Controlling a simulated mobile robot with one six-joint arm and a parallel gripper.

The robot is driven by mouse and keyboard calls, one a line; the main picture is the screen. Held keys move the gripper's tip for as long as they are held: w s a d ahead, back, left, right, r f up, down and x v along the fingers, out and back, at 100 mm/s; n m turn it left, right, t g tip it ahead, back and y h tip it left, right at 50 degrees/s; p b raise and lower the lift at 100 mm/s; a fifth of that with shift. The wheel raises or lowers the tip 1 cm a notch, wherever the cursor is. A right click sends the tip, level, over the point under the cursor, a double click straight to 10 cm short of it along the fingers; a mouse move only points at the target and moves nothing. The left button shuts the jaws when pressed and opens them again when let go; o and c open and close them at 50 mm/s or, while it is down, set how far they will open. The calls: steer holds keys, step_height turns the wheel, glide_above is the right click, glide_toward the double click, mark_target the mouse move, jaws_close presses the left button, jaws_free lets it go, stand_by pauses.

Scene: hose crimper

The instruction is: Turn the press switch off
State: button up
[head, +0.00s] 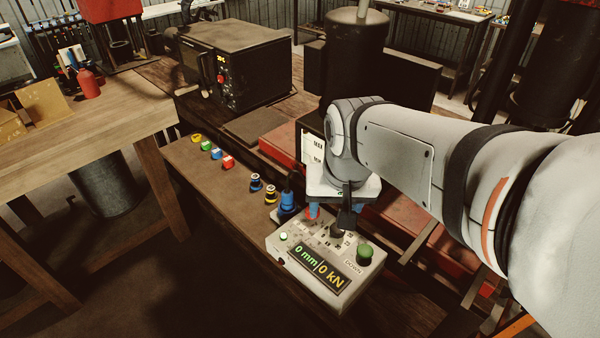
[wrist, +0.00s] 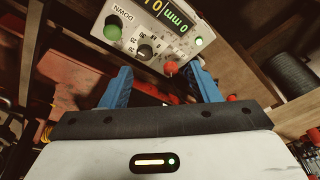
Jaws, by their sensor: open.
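No control is clearly labelled as the switch. My gripper (wrist: 160,70) is open, its blue fingers pointing at the panel. My arm and gripper partly hide the panel's far side in the head view.
Several coloured rings and small parts, including a red-and-white one (head: 228,161), lie along the brown bench ledge left of the box. A dark machine (head: 235,65) stands behind. A wooden table (head: 90,125) is at left, with open floor between.

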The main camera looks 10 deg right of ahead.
steer(key=w+f+m+g+b, duration=0.1)
steer(key=w+f+m, duration=0.2)
steer(key=w, duration=0.2)
steer(key=w+f+m+g+b, duration=0.1)
steer(key=w+f+m, duration=0.2)
steer(key=w, duration=0.2)
steer(key=w+f+m+b, duration=0.2)
steer(key=w+f, duration=0.1)
steer(key=w, duration=0.3)
steer(key=shift+d+f+m+g, duration=0.1)
steer(key=shift+f+m+g, duration=0.2)
steer(key=shift+m+g, duration=0.1)
steer(key=shift+w+f, duration=0.15)
steer(key=shift+f, duration=0.5)
step_height(320, 180, down, 7)
steer(key=shift+r, duration=0.15)
steer(key=shift+c, duration=0.5)
steer(key=c, duration=0.9)
